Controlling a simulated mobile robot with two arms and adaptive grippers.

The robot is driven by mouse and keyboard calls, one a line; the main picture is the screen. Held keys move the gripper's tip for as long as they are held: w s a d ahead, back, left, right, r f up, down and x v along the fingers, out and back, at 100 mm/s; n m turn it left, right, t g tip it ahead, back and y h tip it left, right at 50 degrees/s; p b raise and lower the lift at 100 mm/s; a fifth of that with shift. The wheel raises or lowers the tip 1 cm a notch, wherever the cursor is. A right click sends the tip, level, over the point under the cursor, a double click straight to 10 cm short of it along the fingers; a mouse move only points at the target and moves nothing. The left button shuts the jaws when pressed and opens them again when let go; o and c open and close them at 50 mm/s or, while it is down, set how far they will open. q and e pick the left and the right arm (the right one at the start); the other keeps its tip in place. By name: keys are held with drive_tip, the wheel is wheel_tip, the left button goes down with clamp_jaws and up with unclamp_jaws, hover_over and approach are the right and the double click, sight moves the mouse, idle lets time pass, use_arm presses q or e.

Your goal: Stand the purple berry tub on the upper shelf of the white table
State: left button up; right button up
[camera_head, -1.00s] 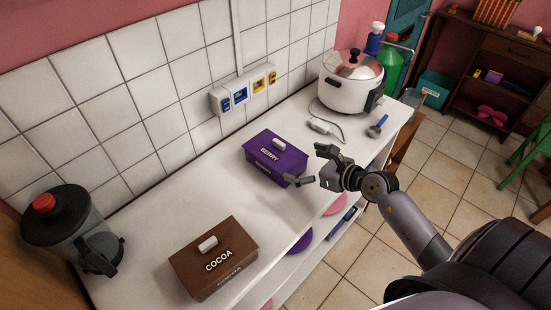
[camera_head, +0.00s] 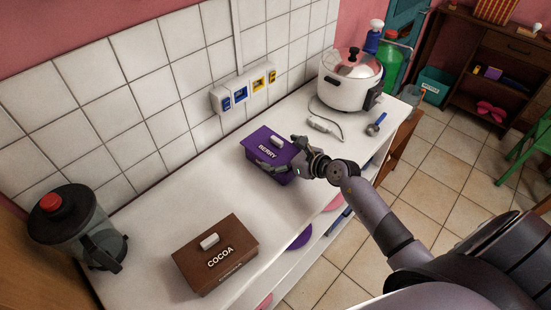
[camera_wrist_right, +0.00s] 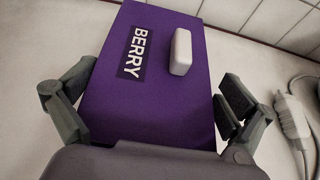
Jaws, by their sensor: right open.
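The purple berry tub (camera_head: 264,146), with a white knob on its lid, stands upright on the white table's top (camera_head: 150,215). My right gripper (camera_head: 282,157) is at the tub's near side, its open fingers spread on either side of the tub. In the right wrist view the tub (camera_wrist_right: 160,100) lies between the two fingers of my right gripper (camera_wrist_right: 155,105), with a gap showing at the right finger. The shelf below the tabletop (camera_head: 318,232) shows along the table's front, partly hidden by my arm. My left gripper is not in view.
A brown cocoa tub (camera_head: 215,270) stands left of the berry tub. A rice cooker (camera_head: 350,85), a white corded plug (camera_head: 322,125) and a blue-handled tool (camera_head: 376,124) are to the right. A tiled wall runs behind.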

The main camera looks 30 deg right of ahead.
drive_tip(key=shift+c, duration=0.5)
drive_tip(key=c, duration=0.9)
drive_tip(key=shift+r, duration=0.1)
drive_tip(key=c, duration=0.3)
